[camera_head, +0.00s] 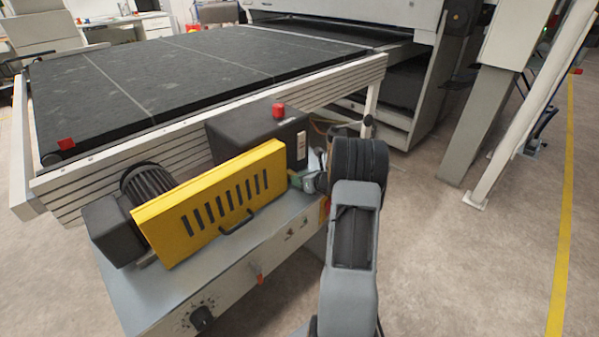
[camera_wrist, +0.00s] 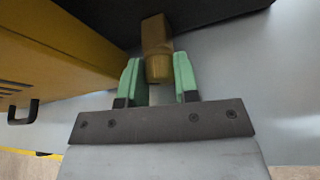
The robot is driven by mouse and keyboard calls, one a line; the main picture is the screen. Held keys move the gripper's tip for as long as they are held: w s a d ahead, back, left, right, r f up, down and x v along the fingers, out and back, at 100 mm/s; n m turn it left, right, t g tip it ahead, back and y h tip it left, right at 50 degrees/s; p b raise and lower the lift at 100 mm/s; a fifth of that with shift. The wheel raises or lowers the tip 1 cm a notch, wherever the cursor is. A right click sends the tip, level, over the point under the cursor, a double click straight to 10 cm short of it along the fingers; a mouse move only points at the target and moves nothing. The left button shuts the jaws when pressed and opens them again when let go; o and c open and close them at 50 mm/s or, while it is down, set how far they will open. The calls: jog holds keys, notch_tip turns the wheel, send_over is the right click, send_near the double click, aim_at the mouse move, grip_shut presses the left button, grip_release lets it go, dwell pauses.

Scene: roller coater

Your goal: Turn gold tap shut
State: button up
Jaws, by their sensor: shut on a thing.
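The gold tap (camera_wrist: 157,48) shows in the wrist view as a brassy block with a rounded lower end, at the edge of a dark housing. My gripper (camera_wrist: 159,80) has its two green fingers on either side of the tap's lower end and is shut on it. In the head view my gripper (camera_head: 299,181) is small, beside the right end of the yellow guard. The tap cannot be made out clearly there, with my arm and gripper close around it.
The yellow slotted guard (camera_head: 215,200) with a black handle stands left of my gripper. The conveyor (camera_head: 180,75) lies beyond. Open floor (camera_head: 470,250) is on the right.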

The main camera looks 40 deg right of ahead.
jog(key=shift+d+m+y+p, duration=0.1)
jog(key=shift+m+y+p, duration=0.8)
jog(key=shift+m+p, duration=0.5)
jog(key=shift+f, duration=0.1)
jog(key=o, duration=0.7)
jog(key=shift+c, duration=0.2)
jog(key=p+v, duration=0.1)
jog(key=v, duration=1.3)
jog(key=shift+o, duration=0.3)
jog(key=shift+f, duration=0.1)
